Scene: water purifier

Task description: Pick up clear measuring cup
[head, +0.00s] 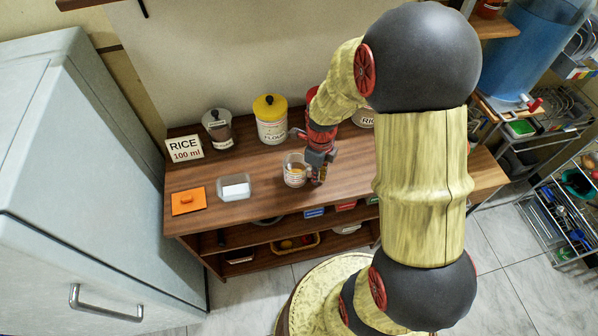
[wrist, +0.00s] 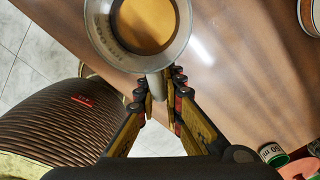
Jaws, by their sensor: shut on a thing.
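The clear measuring cup (head: 295,170) is upright at the middle of the wooden counter, and the counter's brown wood shows through its bottom. In the wrist view the cup (wrist: 97,30) fills the top centre, seen from above, with its handle (wrist: 157,86) pointing toward my gripper. My gripper (head: 318,176) is at the right side of the cup. In the wrist view the fingers of my gripper (wrist: 161,88) are closed on the handle. I cannot tell whether the cup touches the counter.
A fridge (head: 70,190) stands at left.

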